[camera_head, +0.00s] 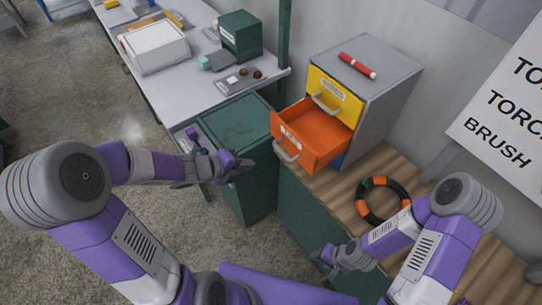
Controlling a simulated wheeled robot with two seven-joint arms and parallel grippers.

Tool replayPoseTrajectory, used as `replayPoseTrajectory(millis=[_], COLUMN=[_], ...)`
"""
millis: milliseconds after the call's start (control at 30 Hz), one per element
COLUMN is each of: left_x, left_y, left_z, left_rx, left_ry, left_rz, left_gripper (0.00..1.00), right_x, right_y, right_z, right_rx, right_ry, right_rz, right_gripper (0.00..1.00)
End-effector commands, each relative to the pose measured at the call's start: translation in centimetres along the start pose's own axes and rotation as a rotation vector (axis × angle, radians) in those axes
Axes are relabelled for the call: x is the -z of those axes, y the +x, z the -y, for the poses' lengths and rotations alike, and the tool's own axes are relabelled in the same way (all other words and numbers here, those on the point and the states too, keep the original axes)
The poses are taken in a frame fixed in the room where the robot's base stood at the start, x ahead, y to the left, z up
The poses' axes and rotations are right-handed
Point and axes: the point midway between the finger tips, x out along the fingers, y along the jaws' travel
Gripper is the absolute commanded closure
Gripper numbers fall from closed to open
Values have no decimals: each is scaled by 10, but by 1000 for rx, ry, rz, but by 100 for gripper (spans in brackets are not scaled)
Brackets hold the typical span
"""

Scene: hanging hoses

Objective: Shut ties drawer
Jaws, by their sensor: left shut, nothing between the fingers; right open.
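The orange drawer (313,143) is pulled out of a small grey cabinet (384,84) on the wooden bench top. It has a white label and a grey handle (287,152) on its front. A yellow drawer (334,97) sits above it, flush with the cabinet. A blue part (338,161) shows below. My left gripper (247,164) is shut and empty, left of the orange drawer's front and apart from it. My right gripper (322,254) is open and empty, low in the view, in front of the green bench side. The label's writing is too small to read surely.
A red marker-like object (357,65) lies on the cabinet. An orange and black hose ring (384,201) lies on the bench, right of the drawer. A green bin (238,124) stands left of the drawer. A white table (190,82) with boxes and tools is behind.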

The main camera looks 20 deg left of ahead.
Motion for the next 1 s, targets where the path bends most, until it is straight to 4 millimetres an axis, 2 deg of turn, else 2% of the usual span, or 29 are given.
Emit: replayPoseTrajectory(millis=[33, 300, 400, 600, 1000], left_x=[1, 1, 1, 0, 0], left_y=[16, 73, 80, 92, 95], left_z=[-4, -3, 14, 28, 30], left_rx=[0, 0, 2, 1, 0], left_ry=[0, -2, 1, -2, -4], left_rz=[-6, -4, -3, -2, 0], left_gripper=[100, 100, 100, 100, 100], right_x=[0, 1, 1, 1, 1], right_y=[10, 33, 28, 27, 27], right_z=[-4, -12, -11, -10, -10], right_rx=[0, 0, 0, 0, 0], right_ry=[0, 0, 0, 0, 0], right_rz=[0, 0, 0, 0, 0], right_gripper=[49, 49, 49, 49, 49])
